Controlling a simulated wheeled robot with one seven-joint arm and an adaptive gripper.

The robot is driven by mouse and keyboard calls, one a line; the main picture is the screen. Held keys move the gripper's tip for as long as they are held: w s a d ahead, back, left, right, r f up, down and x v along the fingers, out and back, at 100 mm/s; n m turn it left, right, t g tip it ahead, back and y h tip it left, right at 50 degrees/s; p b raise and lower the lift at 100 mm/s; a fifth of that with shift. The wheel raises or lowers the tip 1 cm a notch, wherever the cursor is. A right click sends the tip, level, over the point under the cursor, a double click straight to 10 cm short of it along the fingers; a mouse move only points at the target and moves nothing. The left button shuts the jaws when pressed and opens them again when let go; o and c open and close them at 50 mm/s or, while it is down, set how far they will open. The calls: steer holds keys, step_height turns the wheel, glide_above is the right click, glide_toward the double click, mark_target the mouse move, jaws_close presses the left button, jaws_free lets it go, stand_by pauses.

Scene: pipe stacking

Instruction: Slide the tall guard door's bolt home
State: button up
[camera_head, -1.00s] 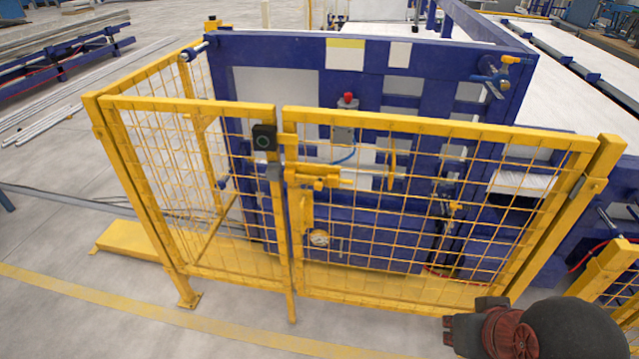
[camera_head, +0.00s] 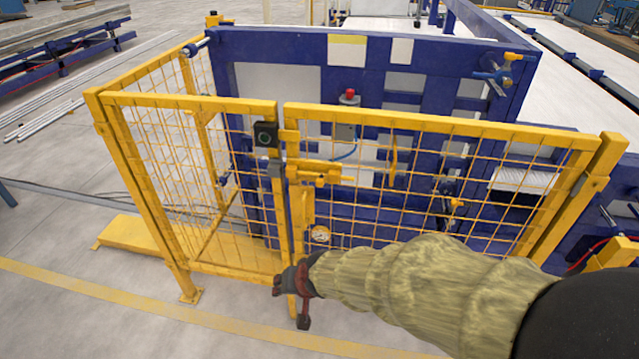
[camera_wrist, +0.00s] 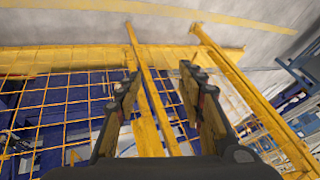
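The tall guard door (camera_head: 440,122) is the right-hand yellow mesh panel in the head view, standing beside a fixed mesh panel (camera_head: 190,104). Its yellow bolt (camera_head: 318,173) lies horizontally near the door's left edge, below a black square box (camera_head: 265,136) on the fixed panel's post. I cannot tell whether the bolt's end is inside its keeper. My gripper (camera_head: 291,302) is low in front of the door's left edge, below the bolt and apart from it. In the wrist view my gripper (camera_wrist: 158,80) is open and empty, with yellow uprights (camera_wrist: 150,105) showing beyond its fingers.
A blue machine frame (camera_head: 290,45) stands behind the mesh, with a red button (camera_head: 349,96) on a grey box. The floor (camera_head: 90,315) in front left is clear, with a yellow line.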

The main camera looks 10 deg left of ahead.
steer(key=w+a+f+m+t, duration=0.2)
steer(key=w+a+f+t, duration=0.1)
steer(key=w+a, duration=0.25)
steer(key=m+t+h, duration=0.7)
steer(key=m+t, duration=0.3)
glide_toward(319, 185)
steer(key=w, duration=0.5)
steer(key=w+d+b, duration=0.1)
steer(key=w, duration=0.2)
steer(key=w+b, duration=0.1)
steer(key=w, duration=0.1)
steer(key=shift+w+d+f, duration=0.1)
steer(key=shift+w+d, duration=0.15)
steer(key=shift+d, duration=0.1)
steer(key=shift+c, duration=0.7)
steer(key=c, duration=0.8)
jaws_close()
